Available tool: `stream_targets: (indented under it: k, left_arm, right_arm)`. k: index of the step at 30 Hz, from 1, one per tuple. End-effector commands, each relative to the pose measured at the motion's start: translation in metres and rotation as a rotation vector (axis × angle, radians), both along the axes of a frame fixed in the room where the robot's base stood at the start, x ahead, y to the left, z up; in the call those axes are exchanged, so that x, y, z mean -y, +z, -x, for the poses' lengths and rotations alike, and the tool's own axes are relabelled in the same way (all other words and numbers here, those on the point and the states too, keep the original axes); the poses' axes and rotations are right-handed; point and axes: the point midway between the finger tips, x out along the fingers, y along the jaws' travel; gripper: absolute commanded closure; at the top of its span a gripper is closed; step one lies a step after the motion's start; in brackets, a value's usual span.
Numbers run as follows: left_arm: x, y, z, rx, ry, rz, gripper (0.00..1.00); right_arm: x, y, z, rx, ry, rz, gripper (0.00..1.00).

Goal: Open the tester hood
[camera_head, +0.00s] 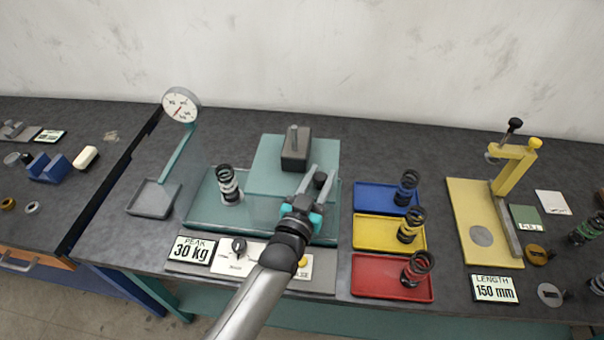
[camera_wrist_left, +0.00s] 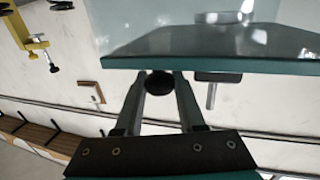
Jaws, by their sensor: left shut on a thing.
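The spring tester (camera_head: 268,228) is a teal bench machine with a dark block (camera_head: 296,150) and a post at its back. A black-and-white spring (camera_head: 229,186) stands upright on its left part. In the left wrist view, the hood (camera_wrist_left: 200,40) is a clear panel with a teal lower edge. Its outline is faint in the head view, so I cannot tell how far it is raised. My left gripper (camera_head: 320,180) is shut on a black knob (camera_wrist_left: 158,83) at the hood's edge. My right gripper is not in view.
Blue (camera_head: 370,197), yellow (camera_head: 375,232) and red (camera_head: 375,280) trays, each with a spring, lie right of the tester. A round dial gauge (camera_head: 181,105) stands at left. A yellow length stand (camera_head: 470,205) is farther right. A "PEAK 30 kg" display (camera_head: 192,250) sits in front.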

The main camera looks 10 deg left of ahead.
Motion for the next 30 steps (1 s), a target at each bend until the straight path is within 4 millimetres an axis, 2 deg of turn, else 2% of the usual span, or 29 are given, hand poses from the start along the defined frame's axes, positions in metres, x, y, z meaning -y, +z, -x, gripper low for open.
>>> stream_targets:
  k: [4, 13, 14, 15, 21, 30]
  left_arm:
    - [0.0061, -0.0004, 0.0004, 0.000, 0.000, -0.001, 1.00]
    - [0.0059, -0.0005, 0.0005, 0.000, 0.000, -0.001, 1.00]
    - [0.0059, -0.0005, 0.0005, 0.000, 0.000, -0.001, 0.59]
    - [0.0058, -0.0005, 0.0004, 0.000, 0.000, -0.001, 0.55]
    - [0.0055, -0.0005, 0.0003, 0.000, 0.000, -0.001, 0.32]
    - [0.0049, -0.0006, 0.0017, 0.000, 0.001, -0.001, 0.31]
  right_arm:
    - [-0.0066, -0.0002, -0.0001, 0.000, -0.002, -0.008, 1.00]
    - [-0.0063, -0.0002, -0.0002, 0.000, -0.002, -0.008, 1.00]
    - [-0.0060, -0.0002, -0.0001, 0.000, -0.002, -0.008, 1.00]
    - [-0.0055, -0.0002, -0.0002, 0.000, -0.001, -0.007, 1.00]
    - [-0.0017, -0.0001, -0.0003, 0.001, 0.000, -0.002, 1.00]
    - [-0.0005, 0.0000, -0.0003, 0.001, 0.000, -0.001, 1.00]
